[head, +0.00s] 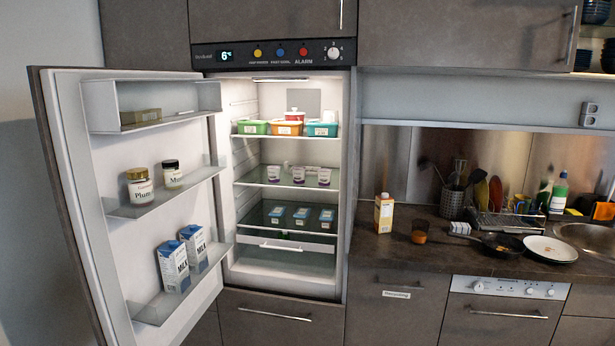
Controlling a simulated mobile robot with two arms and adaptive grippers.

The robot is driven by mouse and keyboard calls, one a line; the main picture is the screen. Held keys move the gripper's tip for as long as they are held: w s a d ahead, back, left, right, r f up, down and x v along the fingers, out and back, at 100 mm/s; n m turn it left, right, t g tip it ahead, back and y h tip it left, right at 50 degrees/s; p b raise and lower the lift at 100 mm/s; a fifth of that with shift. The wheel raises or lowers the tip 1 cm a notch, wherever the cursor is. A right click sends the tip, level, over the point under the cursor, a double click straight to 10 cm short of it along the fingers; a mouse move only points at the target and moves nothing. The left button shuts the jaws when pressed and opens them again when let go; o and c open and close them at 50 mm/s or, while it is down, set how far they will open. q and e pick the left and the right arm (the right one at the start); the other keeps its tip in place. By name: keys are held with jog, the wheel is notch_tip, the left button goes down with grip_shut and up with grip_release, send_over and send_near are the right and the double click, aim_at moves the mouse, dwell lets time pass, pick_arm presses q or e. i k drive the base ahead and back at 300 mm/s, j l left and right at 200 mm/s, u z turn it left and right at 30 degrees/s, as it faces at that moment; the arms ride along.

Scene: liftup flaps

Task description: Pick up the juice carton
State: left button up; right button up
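The juice carton (384,214) stands upright on the dark countertop (440,258), just right of the open fridge. It is yellow and orange with a pale top. A small glass with something orange in it (419,232) stands close to its right, apart from it. Nothing visible covers the carton. Neither of my grippers shows in the head view.
The fridge (288,247) stands open, its door (72,195) swung left, with milk cartons (173,266) on the door shelf. Right of the glass are a pan (500,243), a white plate (550,249), a dish rack (505,222) and a sink (590,235).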

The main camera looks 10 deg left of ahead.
aim_at(383, 206)
jog(key=i+l+z, duration=0.35)
jog(key=i+l, duration=0.55)
